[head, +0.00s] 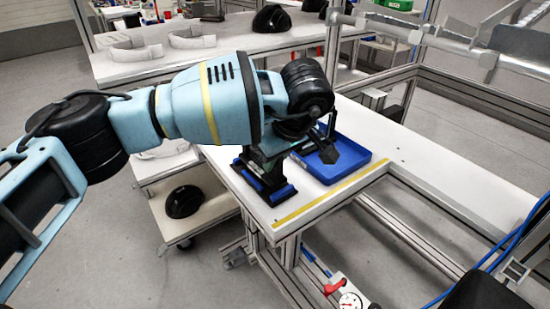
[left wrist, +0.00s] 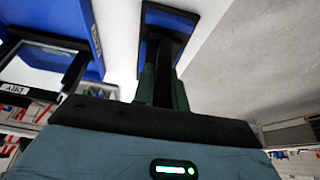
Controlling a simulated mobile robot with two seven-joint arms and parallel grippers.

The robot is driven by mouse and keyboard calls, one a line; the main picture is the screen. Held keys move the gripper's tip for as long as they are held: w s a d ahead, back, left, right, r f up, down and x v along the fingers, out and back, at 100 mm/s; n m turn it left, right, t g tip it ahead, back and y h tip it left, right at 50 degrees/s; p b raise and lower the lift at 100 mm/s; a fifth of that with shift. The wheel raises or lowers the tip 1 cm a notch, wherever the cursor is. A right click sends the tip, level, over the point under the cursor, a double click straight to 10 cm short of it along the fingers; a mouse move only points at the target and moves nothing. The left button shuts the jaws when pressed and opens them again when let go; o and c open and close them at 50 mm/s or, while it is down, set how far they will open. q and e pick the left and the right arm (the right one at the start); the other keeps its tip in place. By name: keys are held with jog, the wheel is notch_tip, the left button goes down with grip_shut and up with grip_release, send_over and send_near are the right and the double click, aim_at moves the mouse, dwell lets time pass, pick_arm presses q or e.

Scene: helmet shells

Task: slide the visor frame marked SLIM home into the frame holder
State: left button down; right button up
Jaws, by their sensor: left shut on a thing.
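My left gripper (head: 264,168) points down at the near left corner of the white bench. It is shut on a dark, narrow piece (left wrist: 164,72), seemingly a visor frame, seen between its green fingers (left wrist: 162,92) in the left wrist view. No SLIM mark can be read on it. Directly under the gripper is the blue and black frame holder (head: 275,196), also in the left wrist view (left wrist: 152,18). The held piece is at the holder; how deep it sits is hidden. My right gripper is not in view.
A yellow strip (head: 330,194) runs along the bench edge. A black helmet shell (head: 184,201) lies on a lower shelf at left.

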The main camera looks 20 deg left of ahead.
pick_arm(q)
jog(key=shift+p, duration=0.3)
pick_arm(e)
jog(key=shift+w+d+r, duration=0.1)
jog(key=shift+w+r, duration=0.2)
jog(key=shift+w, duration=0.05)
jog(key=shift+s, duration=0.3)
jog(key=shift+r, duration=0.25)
pick_arm(q)
jog(key=shift+f, duration=0.15)
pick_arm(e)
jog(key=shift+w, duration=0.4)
pick_arm(q)
jog(key=shift+f, duration=0.35)
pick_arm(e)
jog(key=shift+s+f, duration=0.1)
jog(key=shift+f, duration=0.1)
pick_arm(q)
jog(key=shift+f, duration=0.15)
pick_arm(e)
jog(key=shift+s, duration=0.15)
pick_arm(q)
jog(key=shift+f, duration=0.3)
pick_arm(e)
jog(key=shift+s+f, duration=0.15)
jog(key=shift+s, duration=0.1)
pick_arm(q)
jog(key=shift+f, duration=0.25)
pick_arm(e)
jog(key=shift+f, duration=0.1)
